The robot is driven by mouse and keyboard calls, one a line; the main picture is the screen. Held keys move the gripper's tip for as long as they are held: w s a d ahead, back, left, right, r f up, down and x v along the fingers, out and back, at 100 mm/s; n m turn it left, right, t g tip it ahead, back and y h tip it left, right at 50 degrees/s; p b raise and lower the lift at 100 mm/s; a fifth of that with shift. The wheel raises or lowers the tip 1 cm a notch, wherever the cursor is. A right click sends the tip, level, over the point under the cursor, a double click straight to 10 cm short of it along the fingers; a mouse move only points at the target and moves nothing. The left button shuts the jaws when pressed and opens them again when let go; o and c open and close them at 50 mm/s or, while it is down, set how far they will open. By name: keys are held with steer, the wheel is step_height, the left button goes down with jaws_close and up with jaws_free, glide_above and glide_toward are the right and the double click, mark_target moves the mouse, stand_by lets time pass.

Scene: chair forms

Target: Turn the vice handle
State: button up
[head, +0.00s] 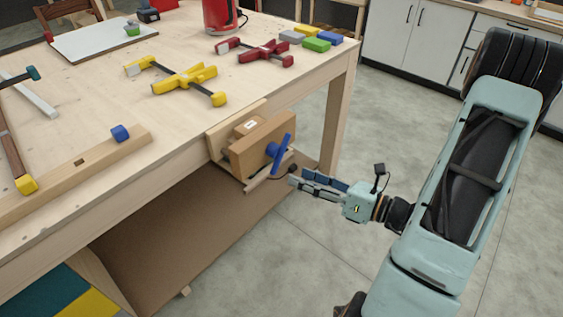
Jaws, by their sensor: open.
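A wooden vice (258,142) is fixed to the side of the workbench near its right corner. Its blue handle (279,153) sits on the vice's front face and stands tilted, with its upper end leaning right. My gripper (294,176) is just below and right of the handle, with its fingers pointing left toward the vice. The gripper is open and nothing shows between its fingers. I cannot tell the exact gap between the fingertips and the handle, but they look apart.
The workbench top (90,100) holds a yellow clamp (183,80), a red clamp (262,53), coloured blocks (316,45) and a blue piece (121,133). A bench leg (337,115) stands behind the vice. The grey floor (400,120) is clear to the right.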

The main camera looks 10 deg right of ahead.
mark_target(283, 154)
steer(key=w+a+m+t, duration=0.1)
steer(key=w, duration=0.2)
steer(key=w+a+m+t+h, duration=0.1)
steer(key=w, duration=0.2)
steer(key=w+a+m, duration=0.1)
steer(key=w+a, duration=0.1)
steer(key=w, duration=0.1)
steer(key=shift+w+r+t+h+b, duration=0.25)
steer(key=shift+r+t+h+b, duration=0.05)
steer(key=shift+r+t+b, duration=0.1)
steer(key=c, duration=1.1)
steer(key=shift+m, duration=0.3)
